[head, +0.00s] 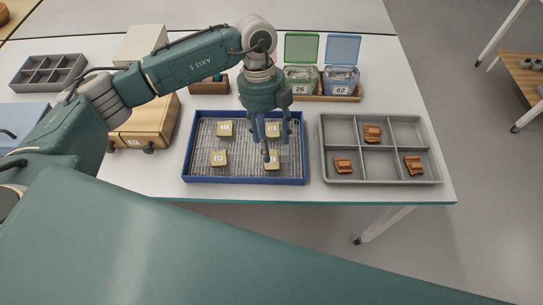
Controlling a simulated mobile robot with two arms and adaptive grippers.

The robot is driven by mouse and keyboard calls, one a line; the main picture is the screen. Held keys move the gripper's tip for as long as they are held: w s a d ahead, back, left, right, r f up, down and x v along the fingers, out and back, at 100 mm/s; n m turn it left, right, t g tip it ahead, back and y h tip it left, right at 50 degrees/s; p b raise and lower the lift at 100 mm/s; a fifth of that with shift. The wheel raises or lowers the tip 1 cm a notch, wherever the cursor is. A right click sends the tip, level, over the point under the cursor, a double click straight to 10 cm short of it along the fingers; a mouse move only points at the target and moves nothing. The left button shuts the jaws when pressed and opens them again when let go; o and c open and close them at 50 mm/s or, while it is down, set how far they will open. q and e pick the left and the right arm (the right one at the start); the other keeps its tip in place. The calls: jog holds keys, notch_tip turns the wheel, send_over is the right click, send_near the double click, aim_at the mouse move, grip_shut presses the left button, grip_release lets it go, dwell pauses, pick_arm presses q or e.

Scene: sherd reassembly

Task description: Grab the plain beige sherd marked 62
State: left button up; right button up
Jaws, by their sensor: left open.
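Several plain beige sherds with small white labels lie on a wire rack inside a blue-rimmed tray (196,179). One is the upper left sherd (225,128), one the lower left sherd (218,158). The upper right sherd (273,130) and the lower right sherd (273,164) are partly covered by my left gripper (262,150). The label numbers are too small to read surely, so I cannot tell which is 62. My left gripper points down over the right half of the tray, fingers apart, with nothing seen between them. My right gripper is not in view.
A grey divided tray (324,150) on the right holds three orange-brown sherds. Behind stand a green-lidded bin marked 26 (300,88) and a blue-lidded bin marked 62 (341,89). A wooden drawer box (150,120) is left of the blue tray. An empty-looking grey divided tray (48,73) lies far left.

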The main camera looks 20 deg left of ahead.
pick_arm(q)
jog(key=shift+f, duration=0.7)
jog(key=p+x, duration=0.1)
jog(key=x, duration=0.3)
jog(key=shift+w+a+f, duration=0.1)
jog(key=shift+a+f, duration=0.05)
jog(key=shift+f, duration=0.2)
jog(key=c, duration=1.2)
jog(key=shift+o, duration=0.2)
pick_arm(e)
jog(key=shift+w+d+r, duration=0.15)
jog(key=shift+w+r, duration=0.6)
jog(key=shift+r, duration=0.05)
